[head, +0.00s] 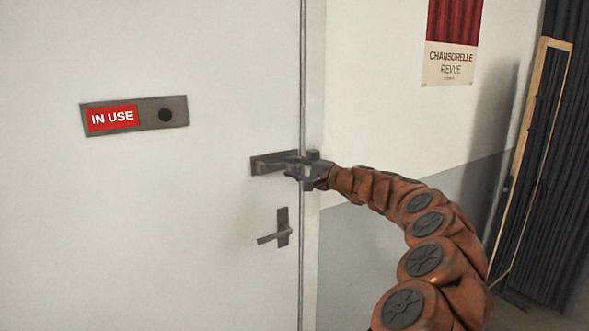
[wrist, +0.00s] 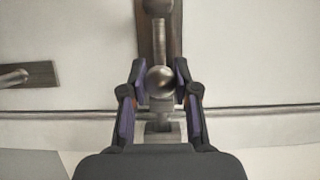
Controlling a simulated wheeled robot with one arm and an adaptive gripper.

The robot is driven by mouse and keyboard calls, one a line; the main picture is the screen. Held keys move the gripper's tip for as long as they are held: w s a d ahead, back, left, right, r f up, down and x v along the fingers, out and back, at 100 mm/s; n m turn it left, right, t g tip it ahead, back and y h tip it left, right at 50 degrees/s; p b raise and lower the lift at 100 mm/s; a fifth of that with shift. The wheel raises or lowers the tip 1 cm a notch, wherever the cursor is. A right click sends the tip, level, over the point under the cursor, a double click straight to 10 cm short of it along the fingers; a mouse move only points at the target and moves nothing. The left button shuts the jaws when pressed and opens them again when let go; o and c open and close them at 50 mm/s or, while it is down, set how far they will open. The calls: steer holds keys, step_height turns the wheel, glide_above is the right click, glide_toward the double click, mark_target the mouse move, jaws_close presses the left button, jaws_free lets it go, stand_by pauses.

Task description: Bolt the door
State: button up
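The white door (head: 200,230) stands flush with its frame. A dark metal slide bolt (head: 262,163) is mounted on it near the right edge, with its keeper (head: 313,155) on the frame. In the wrist view, the bolt's round knob (wrist: 160,80) sits between the two fingers of my gripper (wrist: 161,72), which look closed against its sides. The bar appears to run from the knob across the door gap toward the keeper (wrist: 162,131). In the head view, my gripper (head: 300,172) covers the knob and the bar's end.
A lever handle (head: 280,232) is below the bolt; it also shows in the wrist view (wrist: 22,76). A red "IN USE" indicator plate (head: 150,115) is on the door. A poster (head: 452,45) hangs right of the frame. A wooden-framed panel (head: 530,150) leans by dark curtains.

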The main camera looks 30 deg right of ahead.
steer(key=shift+o, duration=0.7)
steer(key=shift+d, duration=0.3)
steer(key=o, duration=0.3)
steer(key=shift+a, duration=0.1)
steer(key=shift+s, duration=0.1)
steer(key=v, duration=1.2)
steer(key=shift+f, duration=0.1)
